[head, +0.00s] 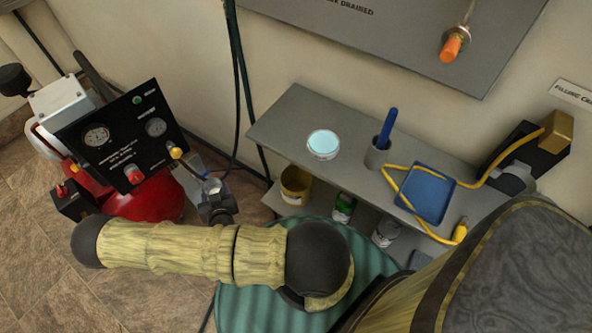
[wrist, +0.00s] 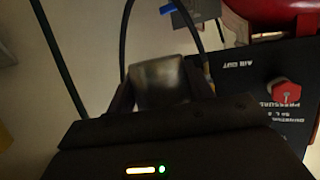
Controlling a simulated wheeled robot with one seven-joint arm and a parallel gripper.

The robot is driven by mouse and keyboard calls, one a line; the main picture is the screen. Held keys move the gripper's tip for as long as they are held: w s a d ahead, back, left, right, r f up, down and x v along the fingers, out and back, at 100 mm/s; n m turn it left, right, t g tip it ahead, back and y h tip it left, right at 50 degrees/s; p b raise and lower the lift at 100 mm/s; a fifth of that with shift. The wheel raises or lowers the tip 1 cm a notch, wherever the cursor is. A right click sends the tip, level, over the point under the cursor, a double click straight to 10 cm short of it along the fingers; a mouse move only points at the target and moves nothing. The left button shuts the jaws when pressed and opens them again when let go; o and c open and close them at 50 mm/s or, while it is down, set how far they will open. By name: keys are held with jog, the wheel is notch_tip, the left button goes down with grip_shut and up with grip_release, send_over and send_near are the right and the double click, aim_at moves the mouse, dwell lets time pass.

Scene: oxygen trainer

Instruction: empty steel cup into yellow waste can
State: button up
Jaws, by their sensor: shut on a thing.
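My gripper (head: 213,192) is between the red compressor and the shelf unit in the head view, partly behind my arm. It is shut on the steel cup (wrist: 160,82), which shows as a grey metal shape between the fingers in the wrist view. The cup's contents and exact tilt cannot be told. The yellow waste can (head: 296,186) stands on the lower shelf, to the right of my gripper and apart from it; the upper shelf partly covers it.
The red compressor with a black gauge panel (head: 118,135) is close on the left. A dark hose (head: 238,80) hangs behind my gripper. The grey upper shelf (head: 285,120) holds a pale blue round dish (head: 323,144), a blue tray (head: 426,192) and a yellow cable. Cans stand below.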

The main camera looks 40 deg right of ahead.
notch_tip(320, 180, up, 45)
jog(key=w+n+t+y+p, duration=0.1)
jog(key=n+y+p, duration=0.3)
jog(key=p, duration=3.5)
jog(key=shift+w+a+n+y, duration=0.2)
jog(key=shift+w+n+y, duration=0.15)
jog(key=shift+y, duration=0.35)
jog(key=shift+d, duration=0.15)
